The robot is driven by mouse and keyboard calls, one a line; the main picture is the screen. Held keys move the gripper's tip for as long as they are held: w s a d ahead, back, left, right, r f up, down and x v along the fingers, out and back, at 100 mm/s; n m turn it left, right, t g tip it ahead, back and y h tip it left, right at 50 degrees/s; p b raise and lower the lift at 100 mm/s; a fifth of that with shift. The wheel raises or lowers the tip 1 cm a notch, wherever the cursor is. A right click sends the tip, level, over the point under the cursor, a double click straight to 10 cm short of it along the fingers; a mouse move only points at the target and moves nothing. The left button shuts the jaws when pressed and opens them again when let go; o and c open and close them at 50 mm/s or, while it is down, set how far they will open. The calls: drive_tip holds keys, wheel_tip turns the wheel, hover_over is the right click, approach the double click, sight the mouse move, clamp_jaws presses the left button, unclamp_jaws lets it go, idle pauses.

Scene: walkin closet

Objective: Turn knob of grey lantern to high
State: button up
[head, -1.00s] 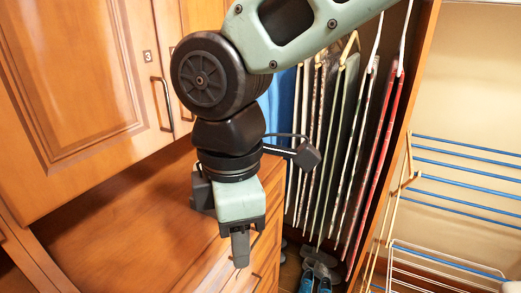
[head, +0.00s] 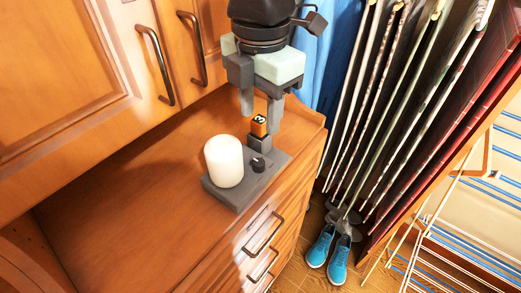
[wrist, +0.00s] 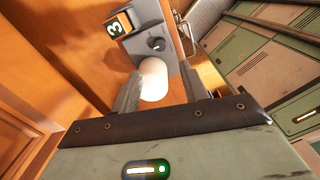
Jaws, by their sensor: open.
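The grey lantern has a flat base (head: 226,196) on the wooden counter, with a white cylinder (head: 223,161) on its left part. Its dark round knob (head: 257,164) sits to the right of the cylinder. A short grey upright behind the knob carries an orange tag (head: 259,126) marked 3. My gripper (head: 260,119) is open and empty, pointing down above the lantern's far end. In the wrist view, the knob (wrist: 156,44) shows beyond the gap between the fingertips, apart from them, and the white cylinder (wrist: 153,80) shows between the fingers.
The wooden counter (head: 120,190) is bare left of the lantern. Cabinet doors with dark handles (head: 155,65) stand behind it. Drawers (head: 262,235) are below. Hanging garments (head: 400,110) are on the right, with blue shoes (head: 328,250) on the floor and a drying rack (head: 460,240) beyond.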

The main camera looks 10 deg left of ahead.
sight(259, 162)
wheel_tip(259, 162, down, 11)
drive_tip(key=shift+a+f+p, duration=0.1)
drive_tip(key=shift+f+p, duration=0.1)
drive_tip(key=shift+p, duration=0.65)
drive_tip(key=shift+c, duration=0.3)
clamp_jaws()
